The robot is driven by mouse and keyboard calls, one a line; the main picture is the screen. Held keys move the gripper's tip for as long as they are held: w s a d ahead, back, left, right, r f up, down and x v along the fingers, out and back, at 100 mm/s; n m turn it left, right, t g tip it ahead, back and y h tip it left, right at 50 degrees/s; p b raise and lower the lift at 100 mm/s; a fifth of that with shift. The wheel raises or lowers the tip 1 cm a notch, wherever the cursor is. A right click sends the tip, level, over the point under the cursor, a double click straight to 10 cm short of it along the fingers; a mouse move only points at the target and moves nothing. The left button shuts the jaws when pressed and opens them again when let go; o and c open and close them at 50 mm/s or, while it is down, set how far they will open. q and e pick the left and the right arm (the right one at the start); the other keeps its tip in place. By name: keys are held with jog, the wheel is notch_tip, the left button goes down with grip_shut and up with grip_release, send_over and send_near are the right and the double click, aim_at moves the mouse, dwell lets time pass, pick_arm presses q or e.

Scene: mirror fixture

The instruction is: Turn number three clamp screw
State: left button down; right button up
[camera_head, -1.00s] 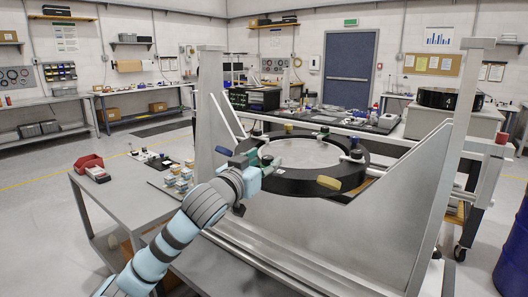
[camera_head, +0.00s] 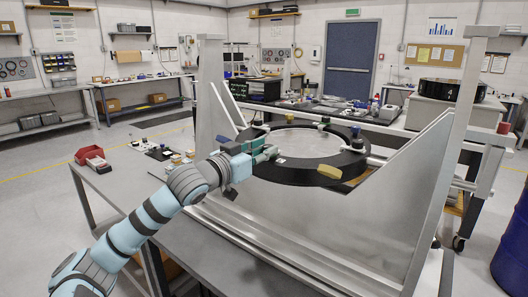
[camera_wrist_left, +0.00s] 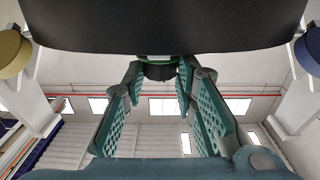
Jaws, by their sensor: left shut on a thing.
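The mirror (camera_head: 300,142) lies flat in a black ring (camera_head: 290,176) on the grey metal fixture (camera_head: 300,215). My left gripper (camera_head: 266,154) is at the ring's left edge. In the left wrist view, its green fingers (camera_wrist_left: 160,78) close at their tips on a dark clamp screw (camera_wrist_left: 158,71) with a green band, below the black ring. The screw's number is not visible. My right gripper is not in view.
Upright fixture posts (camera_head: 210,95) and a slanted plate (camera_head: 430,190) flank the ring. A grey table (camera_head: 120,190) at left holds a red bin (camera_head: 88,153) and small parts. A blue drum (camera_head: 512,250) stands at right.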

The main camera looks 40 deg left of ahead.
pick_arm(q)
jog(key=shift+h, duration=0.3)
jog(key=c, duration=1.3)
grip_release()
jog(key=shift+a, duration=0.1)
notch_tip(320, 180, up, 10)
jog(key=shift+f, duration=0.1)
